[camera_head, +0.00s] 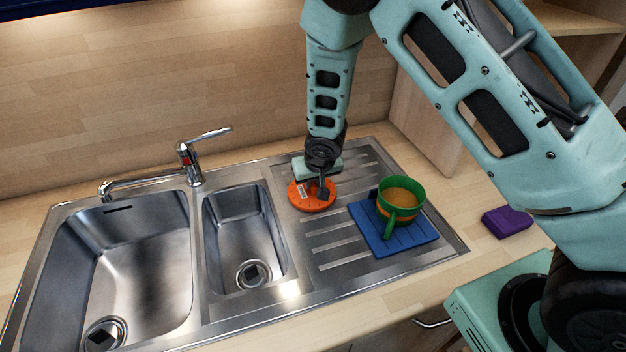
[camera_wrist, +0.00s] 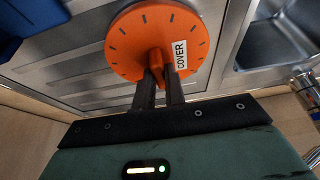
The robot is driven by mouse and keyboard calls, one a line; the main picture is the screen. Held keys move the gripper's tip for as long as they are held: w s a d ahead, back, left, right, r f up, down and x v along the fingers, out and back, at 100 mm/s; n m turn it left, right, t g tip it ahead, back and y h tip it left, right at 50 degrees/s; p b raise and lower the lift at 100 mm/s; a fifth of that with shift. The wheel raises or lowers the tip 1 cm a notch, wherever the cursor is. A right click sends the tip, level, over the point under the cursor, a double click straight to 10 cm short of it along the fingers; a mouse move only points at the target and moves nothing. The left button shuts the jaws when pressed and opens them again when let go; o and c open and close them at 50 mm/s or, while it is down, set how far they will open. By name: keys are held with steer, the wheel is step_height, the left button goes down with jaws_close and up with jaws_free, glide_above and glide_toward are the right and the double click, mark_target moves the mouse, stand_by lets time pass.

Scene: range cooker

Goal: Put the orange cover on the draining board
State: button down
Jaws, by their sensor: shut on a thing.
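The orange cover (camera_head: 313,203) is a round disc with a white label, at the left end of the ribbed draining board (camera_head: 330,262). In the wrist view the orange cover (camera_wrist: 130,42) shows dark marks round its rim and a label reading COVER. My gripper (camera_head: 322,190) is above the cover, and its two fingers (camera_wrist: 161,75) are shut on the knob at the cover's middle. The cover is on or just above the board; I cannot tell whether it touches.
Two sink basins (camera_head: 120,250) and a tap (camera_head: 186,160) lie left. A purple block (camera_head: 507,221) rests on the counter at right.

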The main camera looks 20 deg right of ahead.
steer(key=shift+f, duration=0.1)
steer(key=shift+f, duration=0.15)
steer(key=c, duration=1.5)
jaws_free()
steer(key=shift+o, duration=0.2)
steer(key=shift+r, duration=0.35)
steer(key=b+v, duration=0.3)
steer(key=v, duration=0.8)
steer(key=s+a+r+n+g, duration=0.1)
steer(key=s+a+r+n, duration=0.1)
steer(key=s, duration=0.7)
steer(key=s+a+r+n+g, duration=0.2)
steer(key=s+r+n, duration=0.1)
steer(key=s, duration=0.7)
steer(key=s+a+r+n+g, duration=0.1)
steer(key=s+a+r+n, duration=0.1)
steer(key=s, duration=0.8)
steer(key=shift+r+n+g+y, duration=0.3)
steer(key=shift+r+n, duration=0.1)
steer(key=shift+r, duration=0.5)
